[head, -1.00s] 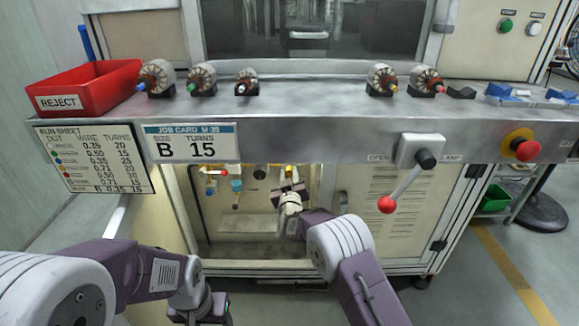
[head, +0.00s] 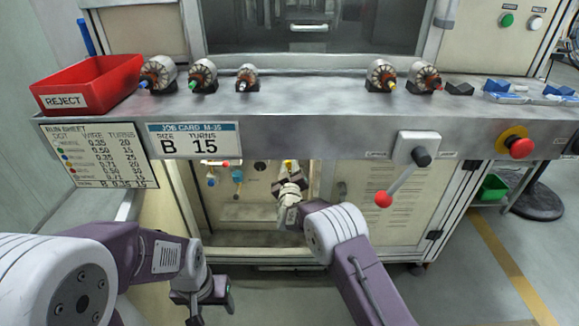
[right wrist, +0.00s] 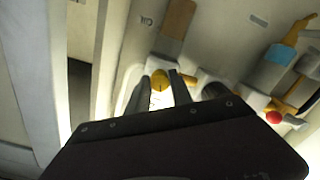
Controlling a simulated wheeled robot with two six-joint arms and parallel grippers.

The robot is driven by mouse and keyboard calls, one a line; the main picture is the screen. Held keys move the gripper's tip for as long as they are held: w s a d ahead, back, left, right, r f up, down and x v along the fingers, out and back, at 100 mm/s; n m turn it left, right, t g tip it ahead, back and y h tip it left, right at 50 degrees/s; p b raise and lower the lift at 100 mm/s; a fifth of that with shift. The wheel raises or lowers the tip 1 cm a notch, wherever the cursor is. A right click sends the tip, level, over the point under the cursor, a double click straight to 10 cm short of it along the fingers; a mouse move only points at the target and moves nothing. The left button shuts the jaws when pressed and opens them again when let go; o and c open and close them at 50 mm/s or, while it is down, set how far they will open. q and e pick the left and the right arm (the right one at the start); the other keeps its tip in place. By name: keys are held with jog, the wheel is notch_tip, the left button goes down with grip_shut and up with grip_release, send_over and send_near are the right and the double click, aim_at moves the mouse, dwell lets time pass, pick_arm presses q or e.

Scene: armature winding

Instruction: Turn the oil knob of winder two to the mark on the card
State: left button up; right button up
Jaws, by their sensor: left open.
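My right gripper (head: 288,182) reaches into the open lower cabinet below the bench, by a yellow knob (head: 289,163). In the right wrist view the yellow knob (right wrist: 160,80) shows between its two dark fingertips (right wrist: 160,92), with a light gap around it. I cannot tell any contact. Whether this is the oil knob of winder two, and its mark, cannot be read. The job card (head: 193,141) on the bench front reads size B, turns 15. The run sheet (head: 98,157) hangs left of it. My left gripper (head: 207,300) is open and empty, low in front of the cabinet.
Other fittings sit in the cabinet, including a blue one (head: 237,175) and a red-tipped one, also seen in the right wrist view (right wrist: 273,117). A lever with a red ball (head: 383,199) hangs right. Armatures and a red reject bin (head: 90,80) stand on the bench.

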jog(key=o, duration=0.3)
jog(key=s+b, duration=0.9)
jog(key=b, duration=0.2)
